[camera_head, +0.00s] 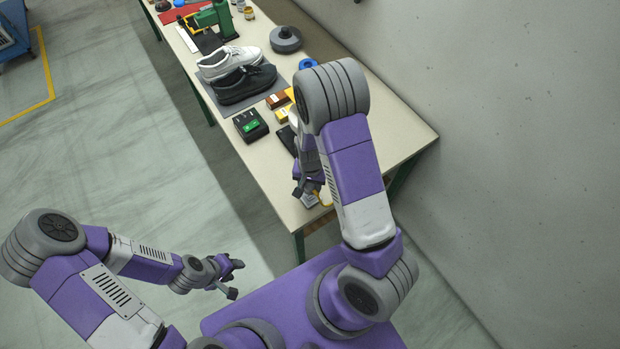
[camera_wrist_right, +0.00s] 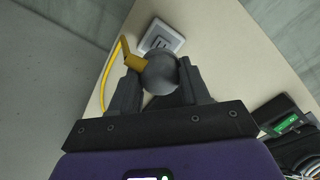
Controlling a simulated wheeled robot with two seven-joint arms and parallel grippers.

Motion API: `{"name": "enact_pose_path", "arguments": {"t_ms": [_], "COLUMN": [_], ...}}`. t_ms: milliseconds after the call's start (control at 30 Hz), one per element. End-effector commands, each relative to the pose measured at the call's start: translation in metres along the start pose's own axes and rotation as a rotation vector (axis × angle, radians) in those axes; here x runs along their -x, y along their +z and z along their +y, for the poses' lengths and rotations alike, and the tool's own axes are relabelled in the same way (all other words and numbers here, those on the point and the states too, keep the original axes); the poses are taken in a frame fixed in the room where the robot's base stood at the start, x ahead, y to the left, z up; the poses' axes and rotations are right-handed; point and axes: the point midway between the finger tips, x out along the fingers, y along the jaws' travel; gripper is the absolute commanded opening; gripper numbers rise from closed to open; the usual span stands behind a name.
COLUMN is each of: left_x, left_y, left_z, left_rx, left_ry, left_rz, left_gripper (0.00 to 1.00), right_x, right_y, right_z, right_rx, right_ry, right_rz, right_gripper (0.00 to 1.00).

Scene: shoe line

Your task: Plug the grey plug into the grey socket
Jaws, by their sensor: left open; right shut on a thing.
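The grey plug (camera_wrist_right: 162,74) is a rounded grey body with a yellow cable end at its left. My right gripper (camera_wrist_right: 159,66) is shut on it, one finger on each side. The grey socket (camera_wrist_right: 164,37), a pale square plate with dark slots, lies on the table just beyond the plug in the right wrist view. The plug appears apart from it, but the height between them is hard to tell. My left gripper (camera_head: 237,279) is open and empty, away from the table.
The yellow cable (camera_wrist_right: 108,78) curves along the left in the wrist view. On the table (camera_head: 405,137) are a black-and-green box (camera_head: 250,125), a white shoe (camera_head: 228,61), a black shoe (camera_head: 245,84) and a grey round object (camera_head: 286,39). A wall stands at the right.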

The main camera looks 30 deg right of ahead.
Motion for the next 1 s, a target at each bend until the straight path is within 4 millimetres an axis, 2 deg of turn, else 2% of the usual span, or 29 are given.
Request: {"name": "enact_pose_path", "arguments": {"t_ms": [600, 1000], "left_x": [-0.041, -0.045], "left_y": [-0.002, -0.002], "left_z": [-0.015, -0.017], "left_rx": [0.0, 0.0], "left_ry": [0.0, 0.0], "left_rz": [0.0, 0.0], "left_gripper": [0.43, 0.43], "right_x": [-0.05, -0.055], "right_y": [0.0, 0.0], "right_z": [0.0, 0.0], "right_rx": [0.003, 0.003], "right_ry": [0.001, 0.0], "right_rz": [-0.001, 0.0], "right_gripper": [0.04, 0.04]}}
